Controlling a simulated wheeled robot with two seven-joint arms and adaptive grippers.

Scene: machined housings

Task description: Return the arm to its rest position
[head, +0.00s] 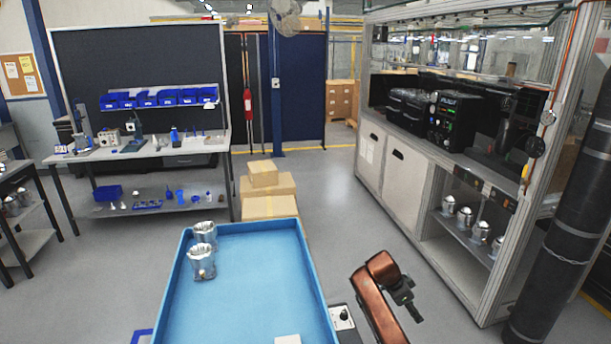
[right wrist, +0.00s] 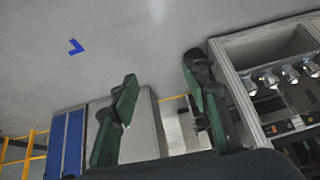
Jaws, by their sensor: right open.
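My right arm is copper-coloured and rises at the bottom of the head view, to the right of the blue tray. Its gripper (head: 408,304) is beyond the tray's right edge, over the floor. In the right wrist view the two green-padded fingers of the right gripper (right wrist: 165,95) stand wide apart with nothing between them. The gripper is open and touches nothing that I can see. My left gripper does not show in the head view.
The blue tray (head: 314,302) holds two metal housings (head: 202,262) at its far left. A grey cabinet (head: 403,187) with housings on its lower shelf stands on the right. Cardboard boxes (head: 268,207) stand behind the tray. Open floor (head: 345,225) lies between tray and cabinet.

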